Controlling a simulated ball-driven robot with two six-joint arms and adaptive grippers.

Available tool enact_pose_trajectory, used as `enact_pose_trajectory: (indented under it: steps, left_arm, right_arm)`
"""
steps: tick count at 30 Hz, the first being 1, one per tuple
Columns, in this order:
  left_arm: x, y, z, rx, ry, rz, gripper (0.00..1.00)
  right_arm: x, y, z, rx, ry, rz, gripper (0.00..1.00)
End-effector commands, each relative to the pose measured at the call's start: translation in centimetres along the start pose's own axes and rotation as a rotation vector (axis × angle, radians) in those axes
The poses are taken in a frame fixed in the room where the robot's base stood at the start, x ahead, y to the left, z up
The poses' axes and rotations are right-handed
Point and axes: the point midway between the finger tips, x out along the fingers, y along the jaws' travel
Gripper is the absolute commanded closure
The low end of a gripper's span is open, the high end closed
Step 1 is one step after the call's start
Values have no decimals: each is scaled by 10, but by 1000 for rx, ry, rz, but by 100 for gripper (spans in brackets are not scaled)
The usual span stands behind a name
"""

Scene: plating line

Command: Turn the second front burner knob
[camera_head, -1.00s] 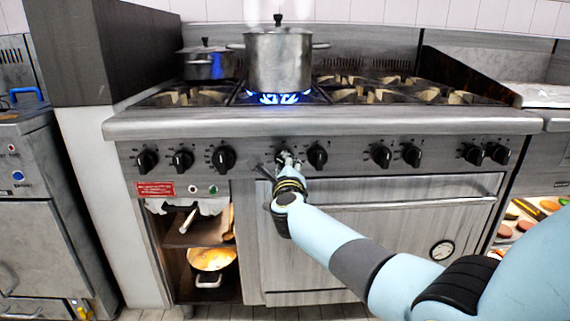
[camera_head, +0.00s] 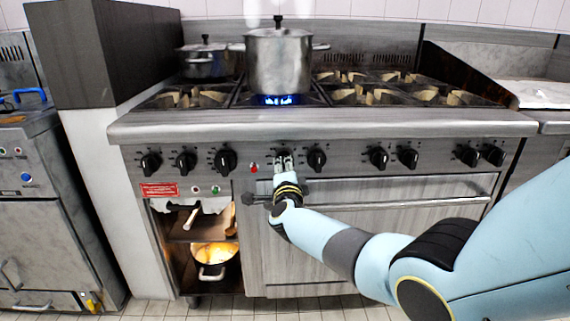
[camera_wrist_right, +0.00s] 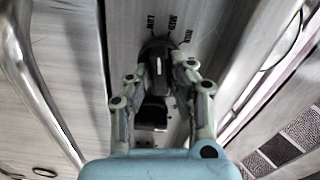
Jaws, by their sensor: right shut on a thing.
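The black burner knob (camera_wrist_right: 157,63) between my right gripper's fingers is on the front panel. In the wrist view, its pale pointer line stands beneath the printed LOW, MED and high marks. My right gripper (camera_head: 284,164) is shut on this knob, with a finger on each side; it also shows in the wrist view (camera_wrist_right: 160,85). In the head view the fingers mostly hide the knob. Small blue flames (camera_head: 279,100) burn under the steel pot (camera_head: 278,62). My left gripper is out of view.
Neighbouring black knobs stand left (camera_head: 225,160) and right (camera_head: 317,159) of my gripper. The oven door handle (camera_head: 400,204) runs below the panel, near my wrist. A second lidded pot (camera_head: 206,62) sits at the back left of the stove.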

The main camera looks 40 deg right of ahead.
Motion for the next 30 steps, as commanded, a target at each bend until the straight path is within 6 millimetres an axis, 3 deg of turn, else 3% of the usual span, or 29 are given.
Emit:
enact_pose_trajectory:
  steps: [12,30]
  left_arm:
    - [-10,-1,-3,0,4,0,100]
    - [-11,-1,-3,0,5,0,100]
  right_arm:
    - [-1,1,1,-214,-2,4,100]
    - [-1,2,1,-256,-3,3,100]
